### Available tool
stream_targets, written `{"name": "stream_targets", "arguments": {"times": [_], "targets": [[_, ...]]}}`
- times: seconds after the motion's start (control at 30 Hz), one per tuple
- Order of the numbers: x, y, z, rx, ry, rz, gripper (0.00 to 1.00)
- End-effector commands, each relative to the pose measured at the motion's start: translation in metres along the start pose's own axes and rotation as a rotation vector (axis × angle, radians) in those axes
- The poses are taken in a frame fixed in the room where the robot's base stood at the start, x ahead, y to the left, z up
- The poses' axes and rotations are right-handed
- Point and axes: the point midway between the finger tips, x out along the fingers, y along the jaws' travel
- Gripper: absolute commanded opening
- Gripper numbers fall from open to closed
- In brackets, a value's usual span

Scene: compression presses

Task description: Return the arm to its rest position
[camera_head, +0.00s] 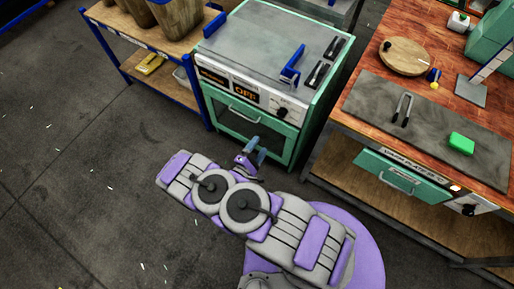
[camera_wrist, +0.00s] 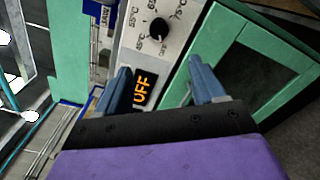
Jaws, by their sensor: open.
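My gripper (camera_head: 252,155) is at the end of my grey and purple arm, in front of the green press machine (camera_head: 232,125). In the wrist view my gripper (camera_wrist: 163,84) shows two blue-grey fingers spread apart with nothing held between them. The machine's panel with an orange "OFF" display (camera_wrist: 143,91) and a black dial (camera_wrist: 159,28) shows beyond the fingers. I cannot tell the exact gap between the fingers and the machine.
A wooden workbench (camera_head: 340,125) stands at the right with tongs (camera_head: 402,109), a green block (camera_head: 461,143) and a round board (camera_head: 405,57). A blue-framed shelf (camera_head: 112,62) with brown containers stands at the upper left.

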Motion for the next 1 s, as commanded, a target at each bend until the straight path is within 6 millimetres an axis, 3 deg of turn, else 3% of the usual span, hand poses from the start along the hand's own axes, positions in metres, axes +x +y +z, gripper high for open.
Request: {"name": "stream_targets", "arguments": {"times": [0.73,0.87,1.0], "targets": [[-0.004,0.001,-0.002,0.010,0.004,-0.009,0.69],[-0.001,0.006,-0.015,0.086,0.034,-0.080,0.69],[0.004,0.021,-0.042,0.246,0.098,-0.228,0.69]]}}
